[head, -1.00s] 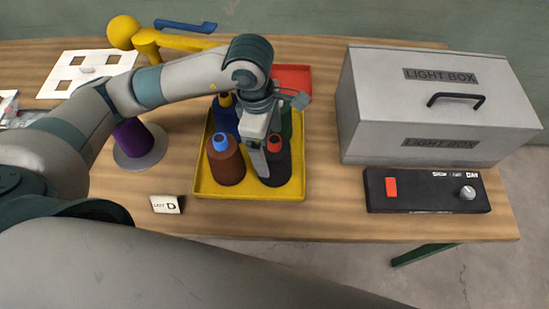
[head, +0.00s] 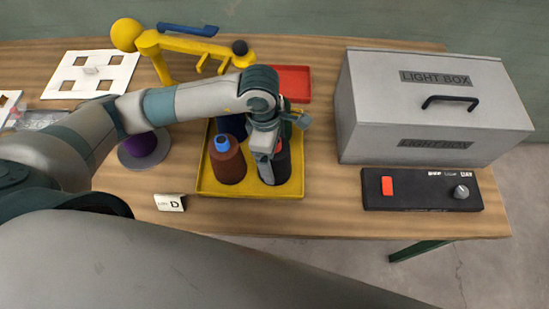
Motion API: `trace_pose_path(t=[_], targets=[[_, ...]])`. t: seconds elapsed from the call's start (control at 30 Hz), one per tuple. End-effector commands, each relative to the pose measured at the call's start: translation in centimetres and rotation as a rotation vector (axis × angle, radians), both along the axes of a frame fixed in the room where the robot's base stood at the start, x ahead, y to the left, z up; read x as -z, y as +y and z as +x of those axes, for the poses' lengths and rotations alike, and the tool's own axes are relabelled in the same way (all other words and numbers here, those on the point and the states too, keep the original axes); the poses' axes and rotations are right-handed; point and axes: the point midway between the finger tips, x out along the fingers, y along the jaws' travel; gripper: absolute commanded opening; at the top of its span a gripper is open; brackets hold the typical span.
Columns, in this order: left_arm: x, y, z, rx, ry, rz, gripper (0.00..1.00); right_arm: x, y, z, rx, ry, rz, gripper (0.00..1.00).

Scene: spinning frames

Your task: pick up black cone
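The black cone (head: 284,168) stands upright in the front right of the yellow tray (head: 236,193), and its top is mostly hidden by my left gripper. My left gripper (head: 267,172) points down over the cone's left side, its fingers overlapping the cone in the picture. I cannot tell whether the fingers are around the cone, touching it or apart. My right gripper is not in view.
A grey light box (head: 435,110) and a black control box (head: 421,190) stand on the right. A yellow stand (head: 160,60), a red tray (head: 292,84) and a purple cone (head: 141,146) are behind and left. A small "D" card (head: 169,203) lies in front.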

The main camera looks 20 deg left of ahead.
Motion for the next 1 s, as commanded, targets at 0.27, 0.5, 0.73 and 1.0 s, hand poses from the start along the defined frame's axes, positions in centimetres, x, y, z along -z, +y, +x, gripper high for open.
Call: trace_pose_path(t=[0.27,0.5,0.73,1.0], targets=[[0.0,0.0,0.0,0.000,0.000,0.000,0.46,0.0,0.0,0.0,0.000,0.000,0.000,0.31],[-0.1,0.0,0.1,0.000,-0.002,-0.001,0.26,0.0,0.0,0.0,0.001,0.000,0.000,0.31],[-0.4,0.0,0.1,0.000,-0.003,-0.001,0.26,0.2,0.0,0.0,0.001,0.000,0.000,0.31],[-2.6,-0.1,0.2,0.001,-0.007,-0.003,0.26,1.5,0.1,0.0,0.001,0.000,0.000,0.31]])
